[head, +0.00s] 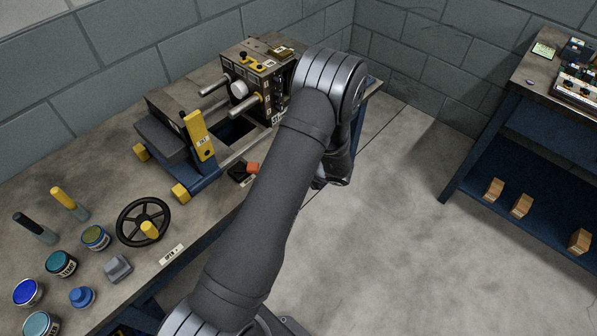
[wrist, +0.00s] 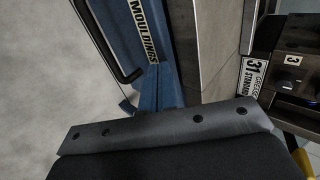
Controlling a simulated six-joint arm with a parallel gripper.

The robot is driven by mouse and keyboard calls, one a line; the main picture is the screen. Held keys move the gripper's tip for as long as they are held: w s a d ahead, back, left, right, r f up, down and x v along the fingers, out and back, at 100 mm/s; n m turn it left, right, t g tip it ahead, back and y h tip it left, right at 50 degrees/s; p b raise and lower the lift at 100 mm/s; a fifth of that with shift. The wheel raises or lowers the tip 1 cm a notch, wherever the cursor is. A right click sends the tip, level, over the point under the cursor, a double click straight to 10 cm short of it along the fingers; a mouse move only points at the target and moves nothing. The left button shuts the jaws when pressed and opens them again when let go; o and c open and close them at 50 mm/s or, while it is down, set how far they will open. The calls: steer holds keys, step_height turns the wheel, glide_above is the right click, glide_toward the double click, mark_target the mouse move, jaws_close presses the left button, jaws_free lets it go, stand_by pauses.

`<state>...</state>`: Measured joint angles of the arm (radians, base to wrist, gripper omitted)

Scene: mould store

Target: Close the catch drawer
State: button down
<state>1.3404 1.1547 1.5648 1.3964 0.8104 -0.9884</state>
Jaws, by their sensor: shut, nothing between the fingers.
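The catch drawer appears to be the blue front (wrist: 150,45) lettered "MOULDINGS" in the wrist view, with a long black bar handle (wrist: 92,40) on its left side. It lies along the bench edge; how far it stands out I cannot tell. My gripper (wrist: 160,128) fills the bottom of the wrist view as a dark body with a grey bolted edge. It is shut and empty, in front of the drawer's lower end; I cannot tell whether they touch. In the head view my arm hides the drawer and the gripper.
The bench (head: 110,205) carries a machine (head: 262,75) with rods, a yellow lever (head: 198,135), a black handwheel (head: 143,221) and several tins. Open floor (head: 375,230) lies right of my arm. A blue shelf unit (head: 520,170) stands at the right.

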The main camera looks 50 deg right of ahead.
steer(key=s+f+v, duration=0.1)
steer(key=f+v, duration=0.1)
steer(key=v, duration=0.9)
steer(key=shift+s+r, duration=0.25)
steer(key=shift+s, duration=0.35)
steer(key=c, duration=2)
jaws_free()
steer(key=shift+s+r, duration=0.25)
steer(key=o, duration=0.3)
steer(key=shift+s, duration=0.2)
steer(key=shift+o, duration=1)
steer(key=s+a+f+t, duration=0.3)
steer(key=s+f+t, duration=0.3)
steer(key=s+f, duration=0.2)
step_height(320, 180, down, 3)
steer(key=shift+r, duration=0.15)
steer(key=x, duration=1.7)
steer(key=shift+w, duration=0.25)
steer(key=shift+a+r, duration=0.1)
jaws_close()
